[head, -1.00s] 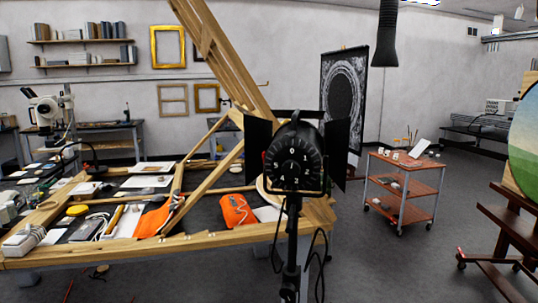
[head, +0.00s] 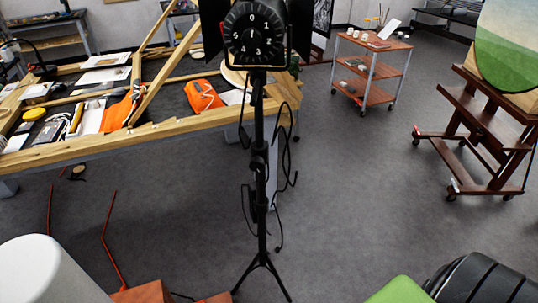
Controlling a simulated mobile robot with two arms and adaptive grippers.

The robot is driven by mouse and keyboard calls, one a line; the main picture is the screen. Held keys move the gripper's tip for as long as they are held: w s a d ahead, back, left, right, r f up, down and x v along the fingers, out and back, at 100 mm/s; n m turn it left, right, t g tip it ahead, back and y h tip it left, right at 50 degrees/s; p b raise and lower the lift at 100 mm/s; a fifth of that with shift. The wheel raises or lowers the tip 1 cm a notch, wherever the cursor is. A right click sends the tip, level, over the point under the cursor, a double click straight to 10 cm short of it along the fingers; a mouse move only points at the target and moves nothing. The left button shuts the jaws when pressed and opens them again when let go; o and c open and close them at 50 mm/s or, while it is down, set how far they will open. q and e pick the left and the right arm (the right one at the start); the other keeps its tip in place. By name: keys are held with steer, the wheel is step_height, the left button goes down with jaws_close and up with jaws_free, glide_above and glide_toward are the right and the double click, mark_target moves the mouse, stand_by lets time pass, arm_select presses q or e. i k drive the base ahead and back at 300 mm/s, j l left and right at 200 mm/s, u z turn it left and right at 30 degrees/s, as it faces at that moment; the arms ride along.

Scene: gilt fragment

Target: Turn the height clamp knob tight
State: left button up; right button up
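A black studio lamp (head: 252,36) with a numbered dial on its back stands in front of me on a black light stand (head: 262,215). The stand's column is upright and its legs spread on the floor. Dark collars (head: 259,150) sit partway up the column; the height clamp knob is too small and dark to pick out for certain. Loose black cables hang beside the column. Neither of my grippers is in view, and nothing is seen touching the stand.
A wooden-edged worktable (head: 150,132) with tools and orange cloths lies behind the stand at left. A red trolley (head: 372,65) and a wooden easel (head: 490,130) stand at right. Open grey floor (head: 350,190) lies right of the stand.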

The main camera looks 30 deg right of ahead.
mark_target(257, 164)
steer(key=z, duration=0.95)
